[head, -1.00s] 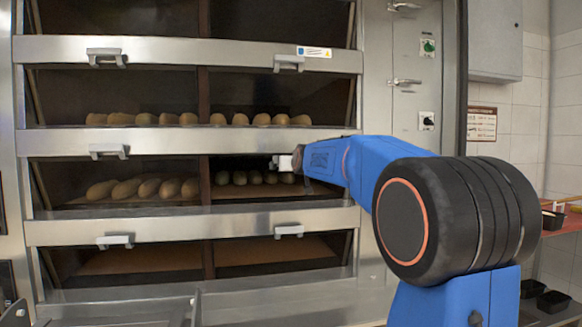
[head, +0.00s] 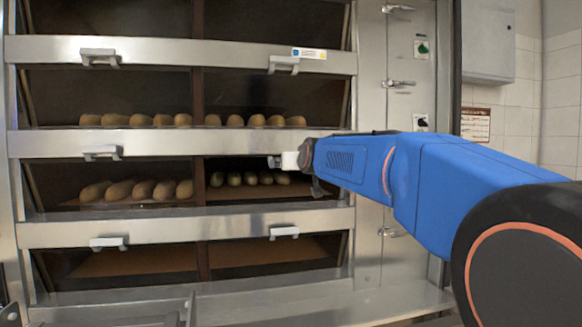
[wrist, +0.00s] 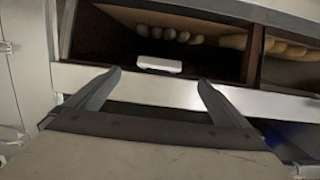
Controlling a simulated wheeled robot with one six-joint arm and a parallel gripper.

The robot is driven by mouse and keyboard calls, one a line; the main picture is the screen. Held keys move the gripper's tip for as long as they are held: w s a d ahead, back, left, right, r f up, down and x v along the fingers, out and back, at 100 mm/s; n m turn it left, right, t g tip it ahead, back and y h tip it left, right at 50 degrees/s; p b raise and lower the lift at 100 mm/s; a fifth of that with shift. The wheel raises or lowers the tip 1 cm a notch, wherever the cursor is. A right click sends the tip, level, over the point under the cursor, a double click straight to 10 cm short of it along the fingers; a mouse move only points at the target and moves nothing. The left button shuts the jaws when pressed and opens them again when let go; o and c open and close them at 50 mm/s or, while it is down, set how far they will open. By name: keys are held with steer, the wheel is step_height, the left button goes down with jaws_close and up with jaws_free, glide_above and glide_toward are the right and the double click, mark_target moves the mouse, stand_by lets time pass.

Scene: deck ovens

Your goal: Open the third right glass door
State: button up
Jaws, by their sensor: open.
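The third right glass door (head: 240,167) is the right half of the third visible row, with dark loaves behind it. Its white handle shows in the wrist view (wrist: 159,65), ahead of my fingers and against the dark compartment. My wrist partly hides the door's right part in the head view. I cannot tell whether the door is slightly ajar.
The third left door's handle (head: 103,152) and the lower right handle (head: 284,232) stick out from the oven front. Latches (head: 398,83) and a control panel with knobs lie to the right. A steel ledge (head: 250,300) runs below the oven.

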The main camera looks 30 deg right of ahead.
steer(key=shift+v, duration=2.3)
steer(key=shift+f, duration=0.1)
steer(key=shift+w+f+t+h, duration=0.8)
steer(key=shift+w+f+t, duration=0.95)
steer(key=shift+f+t, duration=1.85)
steer(key=shift+g, duration=0.7)
steer(key=x, duration=1.1)
steer(key=d+f+x, duration=0.1)
steer(key=x, duration=0.5)
steer(key=shift+w, duration=0.1)
steer(key=shift+c, duration=0.6)
